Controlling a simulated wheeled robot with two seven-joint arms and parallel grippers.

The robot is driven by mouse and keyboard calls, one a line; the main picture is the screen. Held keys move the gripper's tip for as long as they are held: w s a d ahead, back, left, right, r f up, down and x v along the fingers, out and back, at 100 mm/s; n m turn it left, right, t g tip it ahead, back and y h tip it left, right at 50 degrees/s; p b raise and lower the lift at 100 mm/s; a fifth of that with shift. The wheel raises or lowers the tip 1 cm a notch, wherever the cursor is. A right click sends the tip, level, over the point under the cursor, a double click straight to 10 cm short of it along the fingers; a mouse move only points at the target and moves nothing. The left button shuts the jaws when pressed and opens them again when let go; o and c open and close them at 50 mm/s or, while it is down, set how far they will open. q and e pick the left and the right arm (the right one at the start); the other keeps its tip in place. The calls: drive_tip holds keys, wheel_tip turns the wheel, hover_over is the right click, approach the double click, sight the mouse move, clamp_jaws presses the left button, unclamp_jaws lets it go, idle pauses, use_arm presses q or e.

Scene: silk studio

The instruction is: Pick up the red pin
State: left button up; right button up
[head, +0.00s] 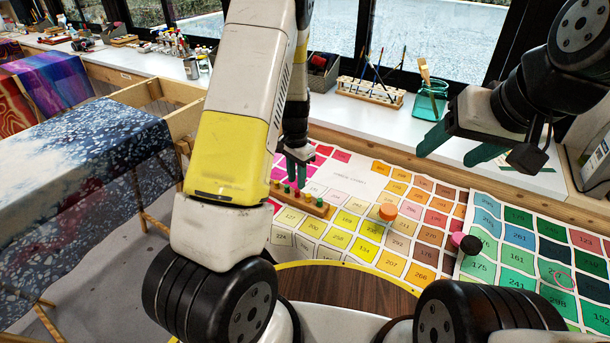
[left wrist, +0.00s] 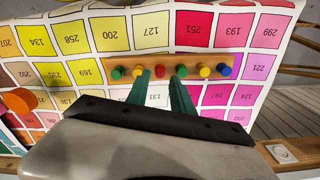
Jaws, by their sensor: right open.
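A wooden strip (left wrist: 208,74) bears a row of coloured pins and lies on the colour chart. The red pin (left wrist: 159,72) stands third from the left in the left wrist view, between a yellow pin (left wrist: 140,72) and a green one (left wrist: 181,71). My left gripper (left wrist: 160,78) is open, its teal fingertips on either side of the red pin in that view. In the head view, my left gripper (head: 298,172) hangs over the strip (head: 316,207); how close the tips are to the pin is hard to tell. My right gripper (head: 458,148) is open and empty, up at the right.
An orange disc (head: 388,212) and a pink and black round piece (head: 465,242) lie on the charts. A brush rack (head: 370,92) and a teal jar (head: 430,101) stand on the sill behind. Fabric-covered frames (head: 85,165) stand at left.

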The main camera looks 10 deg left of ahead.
sight(297, 190)
use_arm(q)
wheel_tip(297, 190, down, 4)
drive_tip(key=shift+w+f, duration=0.1)
drive_tip(key=shift+w, duration=0.05)
clamp_jaws()
idle(0.3)
